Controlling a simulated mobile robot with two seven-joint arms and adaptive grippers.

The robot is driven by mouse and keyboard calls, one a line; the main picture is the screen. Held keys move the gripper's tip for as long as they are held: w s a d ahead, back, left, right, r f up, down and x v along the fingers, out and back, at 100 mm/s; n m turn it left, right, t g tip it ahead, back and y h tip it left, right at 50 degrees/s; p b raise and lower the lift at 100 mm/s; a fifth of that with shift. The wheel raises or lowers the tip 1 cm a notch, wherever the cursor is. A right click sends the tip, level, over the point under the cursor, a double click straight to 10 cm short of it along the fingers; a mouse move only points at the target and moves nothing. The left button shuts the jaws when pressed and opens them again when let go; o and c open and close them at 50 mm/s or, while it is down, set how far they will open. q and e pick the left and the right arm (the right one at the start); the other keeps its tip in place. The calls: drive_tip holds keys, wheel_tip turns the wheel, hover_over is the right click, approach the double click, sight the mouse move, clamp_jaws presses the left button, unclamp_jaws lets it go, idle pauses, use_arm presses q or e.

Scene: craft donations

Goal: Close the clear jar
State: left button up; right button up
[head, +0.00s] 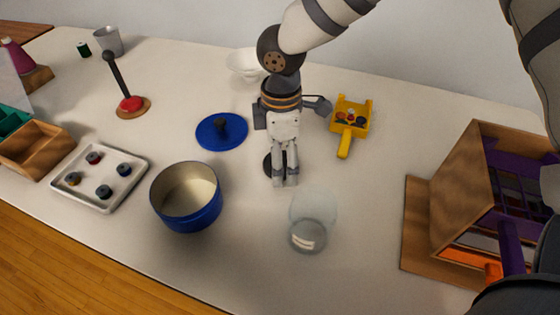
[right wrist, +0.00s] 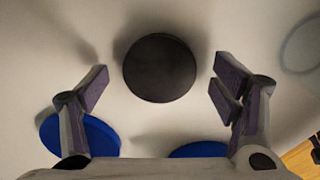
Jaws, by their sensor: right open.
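The clear jar (head: 313,212) stands on the table in front of my right gripper, its top open and a pale label near its base. Part of it shows at the right edge of the right wrist view (right wrist: 303,45). A round black lid (right wrist: 160,67) lies flat on the table, between and just beyond my spread fingers in the right wrist view. In the head view the lid (head: 268,164) is mostly hidden behind the gripper. My right gripper (head: 285,182) is open and empty, pointing down above the lid. My left gripper is not in view.
A blue pot (head: 187,211) stands left of the jar, with a blue lid (head: 221,132) behind it. A wooden house (head: 455,195) fills the right side. A white tray (head: 99,199) with spools is at left. Table front is clear.

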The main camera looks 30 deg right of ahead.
drive_tip(key=c, duration=0.8)
drive_tip(key=shift+c, duration=0.2)
drive_tip(key=shift+r, duration=0.2)
wheel_tip(320, 180, up, 2)
drive_tip(key=shift+w+r, duration=0.1)
drive_tip(key=shift+r, duration=0.15)
drive_tip(key=s+r+p, duration=0.2)
drive_tip(key=s+r, duration=0.3)
drive_tip(key=r, duration=0.2)
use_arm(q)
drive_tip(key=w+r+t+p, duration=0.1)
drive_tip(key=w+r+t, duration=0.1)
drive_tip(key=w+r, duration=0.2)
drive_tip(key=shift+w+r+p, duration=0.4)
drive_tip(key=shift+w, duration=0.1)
use_arm(e)
wheel_tip(320, 180, up, 3)
hover_over(311, 221)
drive_tip(key=w+d, duration=0.3)
drive_tip(key=w, duration=0.1)
drive_tip(key=shift+s, duration=0.15)
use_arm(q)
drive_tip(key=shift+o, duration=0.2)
